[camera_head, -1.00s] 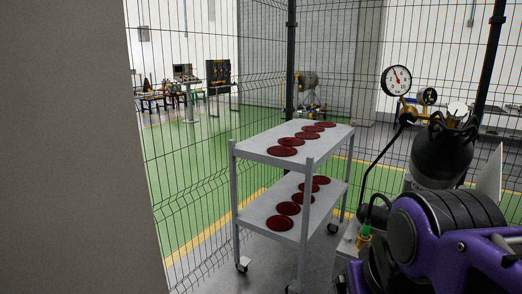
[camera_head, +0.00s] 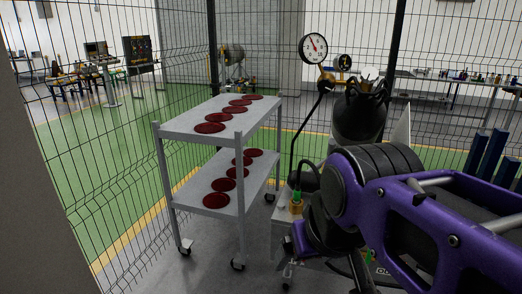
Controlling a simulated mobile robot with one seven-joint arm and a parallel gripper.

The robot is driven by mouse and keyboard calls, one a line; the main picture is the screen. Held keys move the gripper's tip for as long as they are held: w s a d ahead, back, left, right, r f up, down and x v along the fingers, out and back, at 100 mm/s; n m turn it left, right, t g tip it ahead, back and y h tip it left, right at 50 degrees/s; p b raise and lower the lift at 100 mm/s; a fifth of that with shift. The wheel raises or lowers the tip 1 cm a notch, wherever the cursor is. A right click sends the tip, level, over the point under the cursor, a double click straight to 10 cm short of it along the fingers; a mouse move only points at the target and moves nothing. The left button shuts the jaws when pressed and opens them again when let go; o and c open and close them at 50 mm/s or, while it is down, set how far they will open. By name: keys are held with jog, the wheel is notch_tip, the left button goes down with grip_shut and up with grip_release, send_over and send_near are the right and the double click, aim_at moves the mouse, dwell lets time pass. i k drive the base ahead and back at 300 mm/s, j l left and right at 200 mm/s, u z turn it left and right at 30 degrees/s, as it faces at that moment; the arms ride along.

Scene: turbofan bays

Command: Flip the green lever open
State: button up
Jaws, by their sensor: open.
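A small green part, which looks like the green lever (camera_head: 297,196), sits on a brass-coloured fitting (camera_head: 296,208) just left of my purple arm. It is small, and I cannot tell its exact angle. A dark hose runs from the gauges down towards this fitting. My large purple and black arm fills the lower right and covers what lies behind it. I cannot make out my gripper's fingertips in this view.
A grey two-shelf trolley (camera_head: 181,126) with several dark red discs stands left of the fitting. A black-topped gas cylinder (camera_head: 357,116) with a round gauge (camera_head: 313,48) stands behind my arm. Wire mesh fencing (camera_head: 120,160) closes the back. A grey wall edge (camera_head: 30,220) is at left.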

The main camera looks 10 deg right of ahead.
aim_at(368, 259)
jog(key=i+l+z, duration=0.1)
jog(key=z, duration=0.35)
jog(key=i+l+z, duration=0.15)
jog(key=l+z, duration=0.15)
jog(key=z, duration=0.2)
